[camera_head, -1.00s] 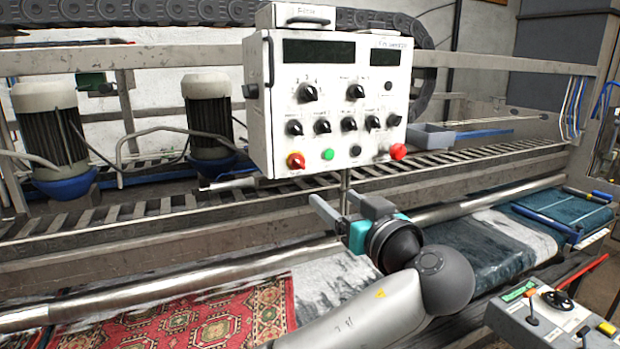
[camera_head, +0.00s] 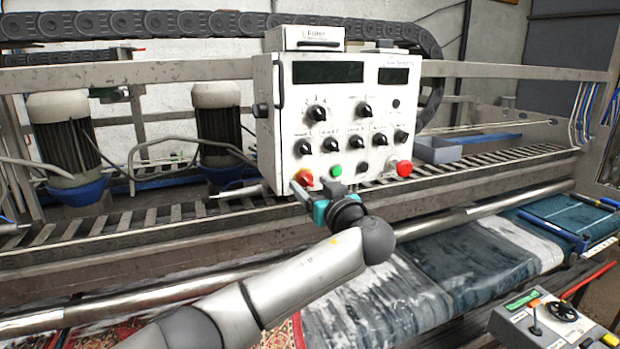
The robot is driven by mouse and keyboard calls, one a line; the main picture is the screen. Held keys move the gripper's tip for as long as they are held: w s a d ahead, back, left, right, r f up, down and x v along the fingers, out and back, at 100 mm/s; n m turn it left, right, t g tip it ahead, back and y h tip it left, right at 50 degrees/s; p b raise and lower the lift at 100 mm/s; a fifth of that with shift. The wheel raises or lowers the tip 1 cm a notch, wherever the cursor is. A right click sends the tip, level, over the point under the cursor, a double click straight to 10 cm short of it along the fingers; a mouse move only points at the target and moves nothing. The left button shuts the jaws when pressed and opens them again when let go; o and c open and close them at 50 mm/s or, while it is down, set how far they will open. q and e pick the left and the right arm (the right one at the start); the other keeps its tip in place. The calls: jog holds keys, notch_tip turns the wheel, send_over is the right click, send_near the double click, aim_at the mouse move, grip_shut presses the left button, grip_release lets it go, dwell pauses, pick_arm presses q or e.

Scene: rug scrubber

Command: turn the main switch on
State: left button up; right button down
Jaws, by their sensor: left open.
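The white control box (camera_head: 285,110) hangs in the upper middle, with two dark displays, several black knobs and a row of buttons. My right gripper is out of view.
A green button (camera_head: 336,171) and a red mushroom button (camera_head: 404,168) share the box's bottom row. A grey control console (camera_head: 540,325) stands at lower right. Two motors (camera_head: 222,120) stand behind at left. Rugs (camera_head: 470,260) lie on the machine below.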

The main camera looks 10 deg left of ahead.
pick_arm(q)
jog(key=shift+w+a, duration=0.35)
jog(key=shift+w, duration=0.15)
jog(key=shift+c, duration=0.2)
grip_shut()
